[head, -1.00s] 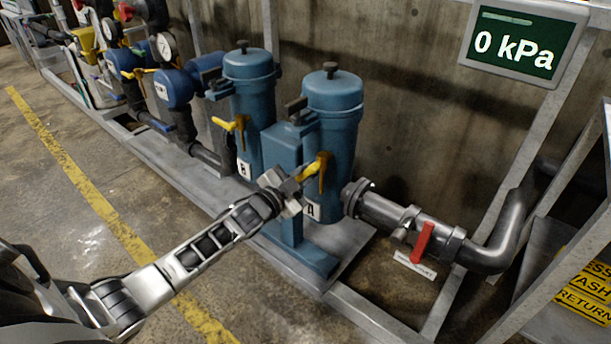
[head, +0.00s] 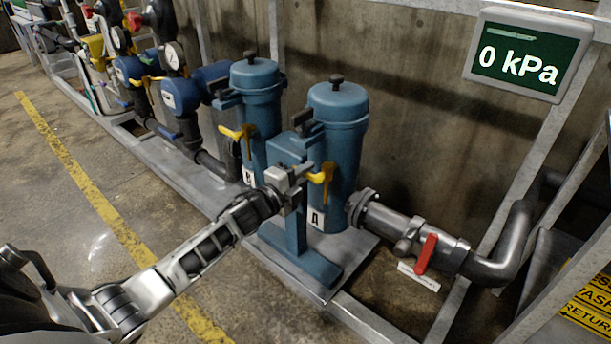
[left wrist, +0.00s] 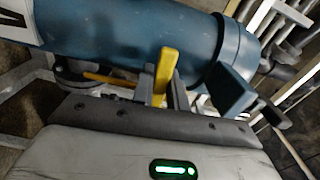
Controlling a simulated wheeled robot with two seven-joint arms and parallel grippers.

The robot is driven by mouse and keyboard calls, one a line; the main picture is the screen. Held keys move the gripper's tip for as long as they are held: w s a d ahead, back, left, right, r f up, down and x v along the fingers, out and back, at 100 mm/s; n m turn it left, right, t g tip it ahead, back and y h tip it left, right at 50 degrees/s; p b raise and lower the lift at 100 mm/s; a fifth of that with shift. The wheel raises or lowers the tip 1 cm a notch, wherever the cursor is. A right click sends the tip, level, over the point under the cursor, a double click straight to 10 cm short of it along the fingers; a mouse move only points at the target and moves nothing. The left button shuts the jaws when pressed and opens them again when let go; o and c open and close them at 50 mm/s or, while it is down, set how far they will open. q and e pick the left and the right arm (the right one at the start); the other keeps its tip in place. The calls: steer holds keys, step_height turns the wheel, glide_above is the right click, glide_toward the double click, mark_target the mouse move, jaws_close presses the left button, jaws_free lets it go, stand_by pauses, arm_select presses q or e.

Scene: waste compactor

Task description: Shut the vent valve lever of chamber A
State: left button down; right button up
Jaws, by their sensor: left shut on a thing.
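Chamber A (head: 338,125) is the nearer blue canister, with a label A low on its front. Its yellow vent valve lever (head: 317,178) sticks out to the left, roughly level, from a yellow valve on the canister's front. My left gripper (head: 300,174) is at the lever's outer end. In the left wrist view the yellow lever (left wrist: 165,70) stands between the two dark fingers (left wrist: 161,92), which are shut on it. The fingertips are partly hidden in the head view. My right gripper is not in view.
Chamber B (head: 254,100) stands just left, with its own yellow lever (head: 236,132). A blue post stands between the canisters. A pipe with a red lever (head: 427,253) is at right. A display (head: 520,60) reads 0 kPa. The floor at left is clear.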

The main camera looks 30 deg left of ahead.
arm_select(q)
steer(key=shift+m, duration=0.5)
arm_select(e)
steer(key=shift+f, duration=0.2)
arm_select(q)
steer(key=c, duration=1.4)
jaws_free()
steer(key=shift+r, duration=0.15)
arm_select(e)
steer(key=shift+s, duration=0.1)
arm_select(q)
steer(key=shift+s+a+p, duration=0.3)
steer(key=shift+s+a, duration=0.1)
steer(key=shift+s, duration=2.25)
steer(key=shift+s+a+p, duration=0.3)
steer(key=shift+s+a, duration=0.15)
steer(key=shift+s, duration=2.2)
steer(key=shift+s+a+p, duration=0.3)
steer(key=shift+s+a, duration=0.1)
steer(key=shift+s, duration=2.25)
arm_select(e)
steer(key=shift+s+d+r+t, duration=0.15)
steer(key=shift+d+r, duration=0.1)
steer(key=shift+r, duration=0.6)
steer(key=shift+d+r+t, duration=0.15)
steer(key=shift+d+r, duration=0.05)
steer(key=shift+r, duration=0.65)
